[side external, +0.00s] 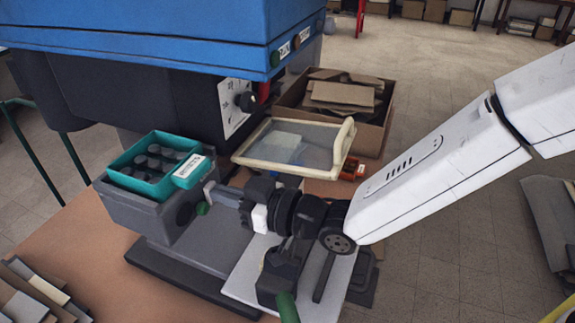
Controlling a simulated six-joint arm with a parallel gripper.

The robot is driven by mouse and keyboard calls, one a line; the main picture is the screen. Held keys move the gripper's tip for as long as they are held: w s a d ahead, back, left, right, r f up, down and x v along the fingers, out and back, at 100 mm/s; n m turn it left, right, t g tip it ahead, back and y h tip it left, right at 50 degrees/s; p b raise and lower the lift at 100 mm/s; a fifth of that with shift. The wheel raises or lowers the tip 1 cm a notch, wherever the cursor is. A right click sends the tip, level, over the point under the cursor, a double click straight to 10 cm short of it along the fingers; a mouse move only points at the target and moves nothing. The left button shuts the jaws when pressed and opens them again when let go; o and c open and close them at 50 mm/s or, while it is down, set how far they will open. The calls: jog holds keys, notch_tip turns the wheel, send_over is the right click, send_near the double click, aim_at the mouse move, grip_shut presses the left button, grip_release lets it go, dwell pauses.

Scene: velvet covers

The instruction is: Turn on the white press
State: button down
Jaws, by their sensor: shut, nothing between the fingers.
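A large machine with a blue head (150,35) and a dark body fills the upper left; no press that is plainly white shows. My gripper (209,190) is shut and empty, pointing left beside the grey block, well below the buttons. A small green knob (201,208) is close to its tips; contact cannot be told.
A teal bin (125,178) of dark round parts stands on the grey block (145,213). A cream-rimmed tray (245,160) and a cardboard box (375,135) lie behind my gripper. Flat strips (35,290) lie on the brown table (110,260) at front left.

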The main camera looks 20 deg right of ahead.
jog(key=shift+w+a+r, duration=0.1)
jog(key=shift+a+r, duration=0.05)
jog(key=shift+r, duration=0.1)
jog(key=v, duration=1.4)
jog(key=shift+f, duration=0.25)
jog(key=w+d+f+m+g+h, duration=0.2)
jog(key=d+f+h, duration=0.2)
jog(key=d, duration=0.4)
jog(key=w+d+f+m+g+h, duration=0.1)
jog(key=w+d+f+m+h, duration=0.2)
jog(key=d+h, duration=0.35)
jog(key=s+d+f+m+g+h, duration=0.1)
jog(key=s+d+f+m+g, duration=0.1)
jog(key=d, duration=0.6)
jog(key=s+d+f+m+g+h, duration=0.1)
jog(key=s+d+f+m+g, duration=0.1)
jog(key=s+d+g, duration=0.2)
jog(key=s+d, duration=0.2)
jog(key=d, duration=0.2)
jog(key=shift+g, duration=0.4)
